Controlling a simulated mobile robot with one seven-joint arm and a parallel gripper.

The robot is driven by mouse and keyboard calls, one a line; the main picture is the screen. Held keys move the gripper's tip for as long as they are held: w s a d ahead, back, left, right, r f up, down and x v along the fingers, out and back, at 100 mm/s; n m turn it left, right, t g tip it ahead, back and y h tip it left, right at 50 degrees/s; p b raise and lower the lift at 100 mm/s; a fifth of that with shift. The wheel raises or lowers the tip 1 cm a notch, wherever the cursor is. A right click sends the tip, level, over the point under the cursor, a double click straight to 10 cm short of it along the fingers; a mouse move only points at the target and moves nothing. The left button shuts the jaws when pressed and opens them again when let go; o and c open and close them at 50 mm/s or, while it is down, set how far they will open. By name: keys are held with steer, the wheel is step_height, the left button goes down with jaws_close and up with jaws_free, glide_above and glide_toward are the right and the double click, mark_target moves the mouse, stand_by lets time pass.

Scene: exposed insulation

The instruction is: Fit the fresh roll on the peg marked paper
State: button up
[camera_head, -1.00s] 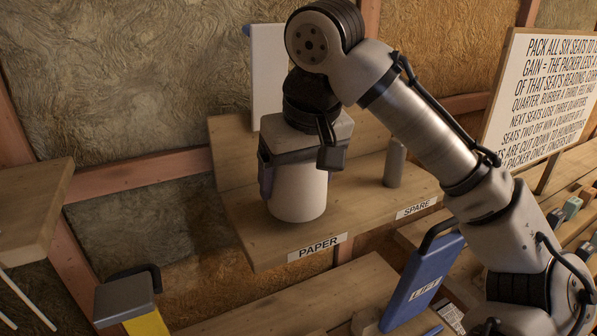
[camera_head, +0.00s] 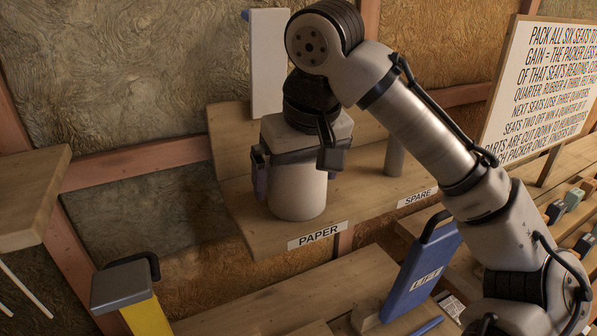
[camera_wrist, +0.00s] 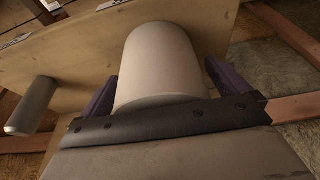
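The pale roll (camera_head: 298,192) stands upright on the wooden shelf (camera_head: 250,220), behind the label PAPER (camera_head: 317,235). Any peg under or inside it is hidden. My gripper (camera_head: 297,183) is over the roll from above, with one finger on each side. The fingers stand slightly apart from the roll's sides, so the gripper looks open around it. In the wrist view the roll (camera_wrist: 160,60) lies between the two dark purple fingers, with narrow gaps. A slim grey cylinder (camera_head: 395,160) stands behind the label SPARE (camera_head: 417,197); it also shows in the wrist view (camera_wrist: 32,105).
A white upright panel (camera_head: 268,65) rises close behind my gripper. A blue case (camera_head: 422,275) stands below the shelf at front right. A yellow post with a grey cap (camera_head: 122,287) is at lower left. A lettered sign (camera_head: 545,85) stands at the right.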

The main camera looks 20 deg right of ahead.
steer(key=shift+s+r+p, duration=0.1)
steer(key=shift+r+p, duration=0.5)
steer(key=p+v, duration=0.6)
steer(key=v, duration=0.6)
steer(key=shift+r, duration=0.25)
steer(key=shift+s+f, duration=0.1)
steer(key=shift+s, duration=0.15)
